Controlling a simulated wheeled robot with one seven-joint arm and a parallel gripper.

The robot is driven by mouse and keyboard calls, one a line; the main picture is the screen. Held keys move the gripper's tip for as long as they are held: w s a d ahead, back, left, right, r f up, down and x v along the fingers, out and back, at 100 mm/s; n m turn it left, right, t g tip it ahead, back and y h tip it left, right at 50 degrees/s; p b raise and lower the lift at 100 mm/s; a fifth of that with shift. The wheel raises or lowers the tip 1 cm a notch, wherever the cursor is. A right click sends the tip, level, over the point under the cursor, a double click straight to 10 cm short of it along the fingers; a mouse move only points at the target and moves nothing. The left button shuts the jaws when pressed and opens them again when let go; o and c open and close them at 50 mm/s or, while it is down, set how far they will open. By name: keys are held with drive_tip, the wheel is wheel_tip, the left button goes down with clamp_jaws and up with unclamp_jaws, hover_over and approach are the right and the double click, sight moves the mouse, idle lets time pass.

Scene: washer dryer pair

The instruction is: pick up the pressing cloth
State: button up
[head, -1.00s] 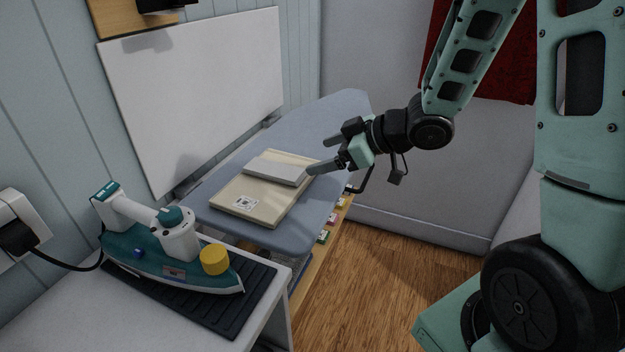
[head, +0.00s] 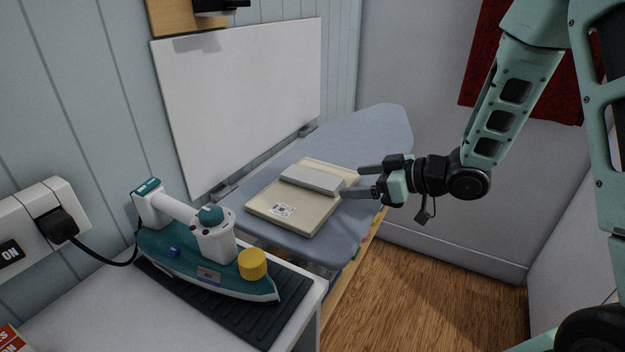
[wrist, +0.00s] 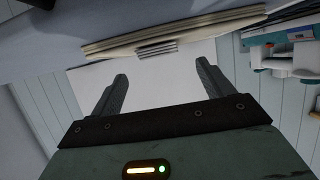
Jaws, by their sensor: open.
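A thin, pale grey folded bundle (head: 313,180), which looks like the pressing cloth, lies flat on a larger cream folded slab (head: 275,210) with a printed label. Both rest on the blue-grey ironing board (head: 375,130). My gripper (head: 353,181) is open and empty at the right end of the bundle, fingers pointing left; I cannot tell whether it touches. In the wrist view, which is upside down, the bundle's layered end (wrist: 157,48) shows between and beyond the fingertips of my gripper (wrist: 162,70), under the cream slab's edge (wrist: 200,28).
A teal and white iron (head: 205,245) with a yellow knob stands on a black ribbed mat (head: 265,315) on the white counter at the left front. Its cord runs to a wall socket (head: 40,222). A white panel (head: 240,100) stands behind the board. Wooden floor at right is clear.

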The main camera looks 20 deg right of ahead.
sight(327, 181)
drive_tip(key=shift+r+p+x, duration=0.2)
drive_tip(key=shift+p+x, duration=0.1)
drive_tip(key=shift+x, duration=3.15)
drive_tip(key=shift+w, duration=0.1)
drive_tip(key=c, duration=1.1)
